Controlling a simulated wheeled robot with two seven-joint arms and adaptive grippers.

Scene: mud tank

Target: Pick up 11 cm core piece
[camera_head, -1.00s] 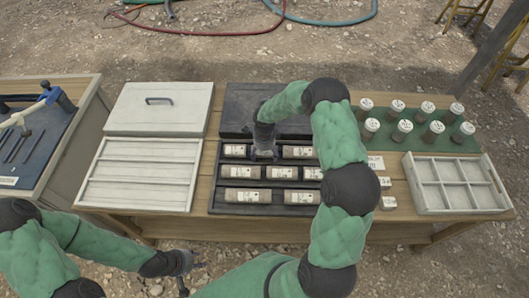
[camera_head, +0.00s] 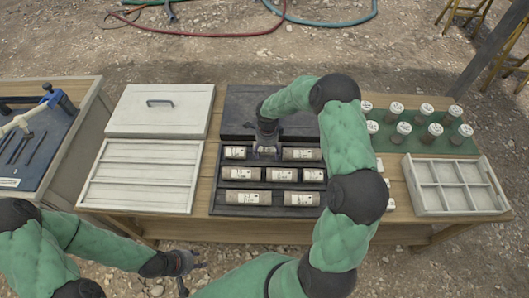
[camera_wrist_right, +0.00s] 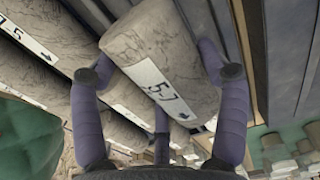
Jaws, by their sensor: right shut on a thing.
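My right gripper (camera_head: 267,151) is at the back row of the dark core tray (camera_head: 273,212), pointing down. In the right wrist view its fingers (camera_wrist_right: 160,75) are shut around a rough grey-brown core piece (camera_wrist_right: 155,40) with a white label that seems to read 5-7. Its length cannot be read. In the head view this piece is mostly hidden by the gripper. Other labelled core pieces lie in the tray, such as one at front left (camera_head: 244,198) and one at back right (camera_head: 301,154). My left gripper (camera_head: 190,272) is open and empty, in front of the table.
The tray's dark lid (camera_head: 235,112) lies behind it. An empty white slotted tray (camera_head: 140,176) and a white lid (camera_head: 160,109) are to the left. A white divided box (camera_head: 455,186) stands at right, with capped jars (camera_head: 434,131) on a green mat behind it.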

